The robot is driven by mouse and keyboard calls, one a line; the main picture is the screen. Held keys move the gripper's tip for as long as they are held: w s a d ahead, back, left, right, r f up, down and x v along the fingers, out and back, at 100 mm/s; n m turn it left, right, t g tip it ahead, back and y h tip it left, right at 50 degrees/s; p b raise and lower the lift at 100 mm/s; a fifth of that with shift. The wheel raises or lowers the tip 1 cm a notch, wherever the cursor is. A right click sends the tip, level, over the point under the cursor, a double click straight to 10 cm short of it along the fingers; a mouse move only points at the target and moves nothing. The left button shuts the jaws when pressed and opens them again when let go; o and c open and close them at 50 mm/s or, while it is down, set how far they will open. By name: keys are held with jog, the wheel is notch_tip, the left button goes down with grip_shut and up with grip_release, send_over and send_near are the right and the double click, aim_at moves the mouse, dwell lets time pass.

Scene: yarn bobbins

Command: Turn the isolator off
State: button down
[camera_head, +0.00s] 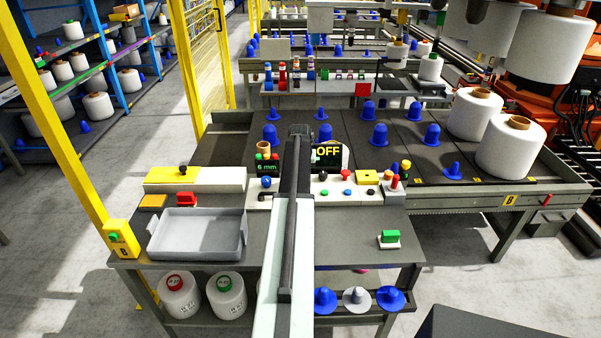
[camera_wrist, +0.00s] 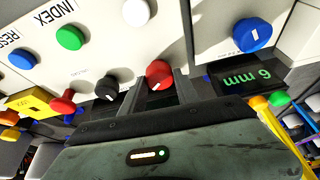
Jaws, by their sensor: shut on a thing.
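The isolator, a red rotary knob with a white pointer mark (camera_wrist: 158,72), sits on the white control panel (camera_wrist: 100,20) in the wrist view. My gripper (camera_wrist: 161,84) has its two fingers on either side of the knob and is shut on it. A black knob (camera_wrist: 106,87) is beside it, with a red mushroom button (camera_wrist: 62,105) farther left. In the head view my arm hides the isolator and the fingertips. A dark display above the panel reads OFF (camera_head: 328,152).
A blue knob (camera_wrist: 252,35) and a 6 mm display (camera_wrist: 250,80) are right of my gripper. White (camera_wrist: 136,12), green (camera_wrist: 69,37) and blue (camera_wrist: 21,57) buttons are close by. A grey tray (camera_head: 198,235) stands on the bench. The bench right of my arm is mostly clear.

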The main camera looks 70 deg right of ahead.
jog(key=n+t+y, duration=0.1)
jog(key=n, duration=0.3)
jog(key=shift+s, duration=0.2)
jog(key=shift+s+d+n+t+y, duration=0.1)
jog(key=shift+n+t+y, duration=0.3)
jog(key=shift+n, duration=1)
jog(key=shift+d+n+t+y, duration=0.1)
jog(key=shift+n+t+y, duration=0.3)
jog(key=shift+n, duration=1)
jog(key=shift+a, duration=0.1)
jog(key=c, duration=0.9)
grip_release()
jog(key=p+v, duration=0.7)
jog(key=shift+s+r, duration=0.15)
jog(key=shift+r, duration=0.2)
